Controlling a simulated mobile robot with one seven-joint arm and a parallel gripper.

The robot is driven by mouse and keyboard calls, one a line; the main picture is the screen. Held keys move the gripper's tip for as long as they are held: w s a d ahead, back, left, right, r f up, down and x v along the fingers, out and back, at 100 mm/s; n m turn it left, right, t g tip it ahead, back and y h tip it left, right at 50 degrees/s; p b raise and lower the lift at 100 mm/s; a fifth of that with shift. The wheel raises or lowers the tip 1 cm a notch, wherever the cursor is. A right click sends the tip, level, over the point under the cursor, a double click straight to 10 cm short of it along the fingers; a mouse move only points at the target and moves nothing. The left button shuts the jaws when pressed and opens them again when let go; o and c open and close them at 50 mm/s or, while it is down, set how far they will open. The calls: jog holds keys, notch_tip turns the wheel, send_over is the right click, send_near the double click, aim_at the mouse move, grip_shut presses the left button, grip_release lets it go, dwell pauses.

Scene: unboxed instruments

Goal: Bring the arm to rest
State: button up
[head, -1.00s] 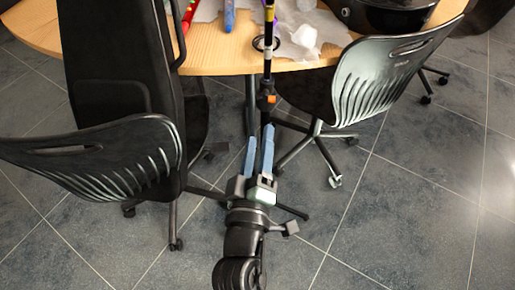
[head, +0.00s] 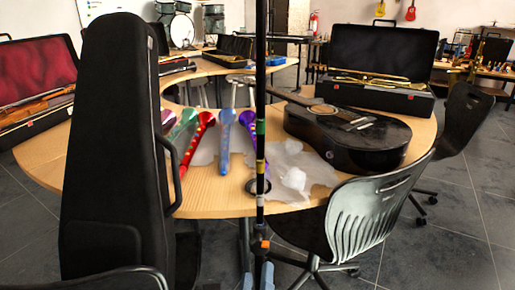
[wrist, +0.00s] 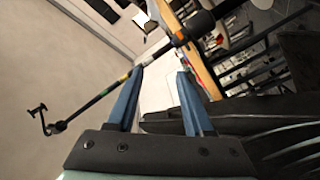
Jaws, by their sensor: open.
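My gripper (head: 257,277) shows at the bottom edge of the head view, where only its blue fingertips are in the picture. In the wrist view my gripper (wrist: 160,75) has its two blue fingers apart. I see nothing held between them. A thin dark pole with coloured bands (head: 260,150) stands upright just beyond the fingers in the head view. In the wrist view the pole (wrist: 100,98) runs slantwise past the fingertips; I cannot tell whether it touches them. The rest of my arm is below the head view.
A wooden table (head: 215,195) holds coloured wind instruments (head: 226,140), crumpled wrapping (head: 293,178), a black guitar (head: 375,145) and an open brass-instrument case (head: 382,50). A tall black case (head: 110,150) stands at left. A black chair (head: 375,210) is at right. Tiled floor (head: 465,225) is clear at lower right.

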notch_tip(320, 180, up, 25)
jog(key=w+d+m+t, duration=0.2)
jog(key=m+t, duration=0.3)
jog(key=m, duration=0.1)
jog(key=s+a+r+m+t+y, duration=0.15)
jog(key=s+r, duration=0.25)
jog(key=r, duration=0.5)
jog(key=s+r+m+t+y, duration=0.1)
jog(key=s+r+t, duration=0.3)
jog(key=r, duration=0.6)
notch_tip(320, 180, up, 31)
jog(key=g+p, duration=0.1)
jog(key=p, duration=3.1)
jog(key=shift+g, duration=0.35)
